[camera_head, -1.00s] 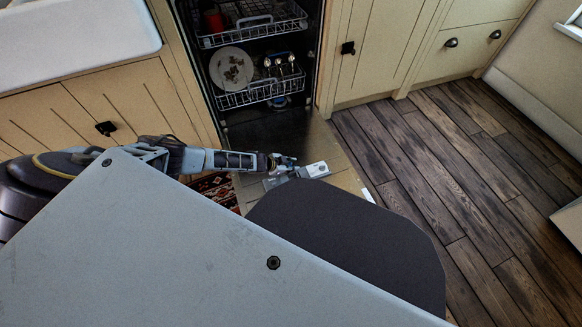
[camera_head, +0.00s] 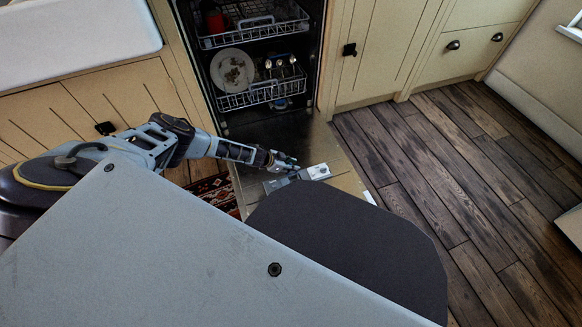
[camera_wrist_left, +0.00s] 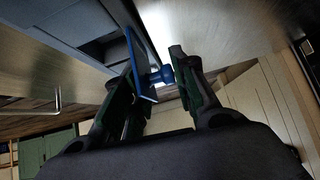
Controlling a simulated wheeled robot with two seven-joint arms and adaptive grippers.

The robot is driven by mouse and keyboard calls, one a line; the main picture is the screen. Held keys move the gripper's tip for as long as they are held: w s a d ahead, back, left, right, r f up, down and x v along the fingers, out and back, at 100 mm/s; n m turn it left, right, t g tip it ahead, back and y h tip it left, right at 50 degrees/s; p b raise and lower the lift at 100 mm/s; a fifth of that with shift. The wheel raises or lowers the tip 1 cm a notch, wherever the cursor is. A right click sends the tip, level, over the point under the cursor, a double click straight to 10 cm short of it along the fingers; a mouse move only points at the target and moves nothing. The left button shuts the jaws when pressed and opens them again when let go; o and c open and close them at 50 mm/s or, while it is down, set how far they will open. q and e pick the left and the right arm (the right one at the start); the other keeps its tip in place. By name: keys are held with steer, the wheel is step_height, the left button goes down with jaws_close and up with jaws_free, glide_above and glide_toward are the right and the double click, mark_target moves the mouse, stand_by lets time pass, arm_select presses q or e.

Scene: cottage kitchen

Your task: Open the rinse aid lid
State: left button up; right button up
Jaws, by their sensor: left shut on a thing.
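The dishwasher door (camera_head: 338,150) lies open and low, with the grey detergent and rinse aid dispenser (camera_head: 318,172) on its inner face. My left gripper (camera_head: 283,163) is at the dispenser's left end. In the left wrist view my gripper (camera_wrist_left: 158,78) is shut on a blue part that looks like the rinse aid lid (camera_wrist_left: 138,55). The lid shows as a thin blue plate, standing off the door surface, with a rounded blue piece between the fingers. In the head view the lid is too small to make out. My right gripper is not in view.
The dishwasher's lower rack (camera_head: 262,92) holds a plate (camera_head: 232,70) and cutlery. The upper rack (camera_head: 255,28) is above it. A patterned rug (camera_head: 213,190) lies left of the door. Wooden floor (camera_head: 440,180) to the right is clear.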

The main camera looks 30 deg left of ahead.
arm_select(q)
steer(key=shift+w+a+n+g+h+b, duration=0.35)
steer(key=shift+w+a+n+g+h, duration=0.25)
steer(key=shift+w+a+h, duration=0.2)
stand_by(0.7)
steer(key=o, duration=1)
steer(key=shift+d+f, duration=0.1)
steer(key=shift+d, duration=0.05)
steer(key=shift+c, duration=0.2)
steer(key=shift+s+d, duration=0.1)
steer(key=shift+s, duration=0.05)
steer(key=shift+s+f, duration=0.1)
steer(key=shift+s, duration=0.15)
steer(key=shift+s+a+r, duration=0.1)
steer(key=shift+a+r, duration=0.1)
steer(key=shift+r, duration=0.05)
steer(key=v, duration=1.1)
steer(key=shift+a+r, duration=0.1)
steer(key=shift+r, duration=0.05)
